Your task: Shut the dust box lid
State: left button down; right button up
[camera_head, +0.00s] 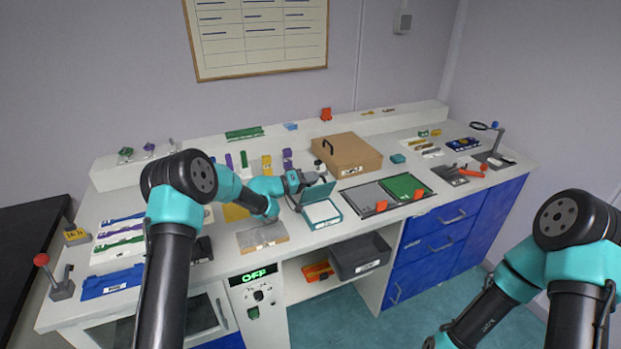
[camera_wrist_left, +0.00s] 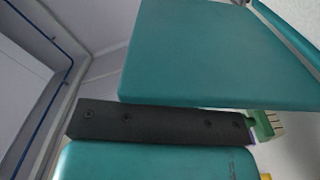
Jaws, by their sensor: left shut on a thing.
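The dust box (camera_head: 322,214) is a small open teal box with a pale inside, near the front middle of the bench in the head view. Its teal lid (camera_head: 318,192) stands raised at the box's back edge. My left gripper (camera_head: 316,179) is at the lid's upper edge and shut on it; the fingertips are small and partly hidden there. In the left wrist view a broad teal panel (camera_wrist_left: 220,58), which looks like the lid, lies close beyond a dark bar with screws. Only part of my right arm shows, at the lower right; its fingers are out of view.
A brown box (camera_head: 347,154) with a dark handle stands behind the dust box. Right of it lie a grey and a green panel (camera_head: 404,186) with orange parts. A tan board (camera_head: 262,236) lies to the left. A dark bin (camera_head: 360,256) sits below the bench top.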

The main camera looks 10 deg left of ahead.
pick_arm(q)
jog(key=shift+f, duration=0.15)
jog(key=c, duration=1.2)
grip_release()
jog(key=shift+o, duration=0.2)
jog(key=shift+a, duration=0.15)
jog(key=v, duration=1.7)
jog(key=shift+a, duration=0.1)
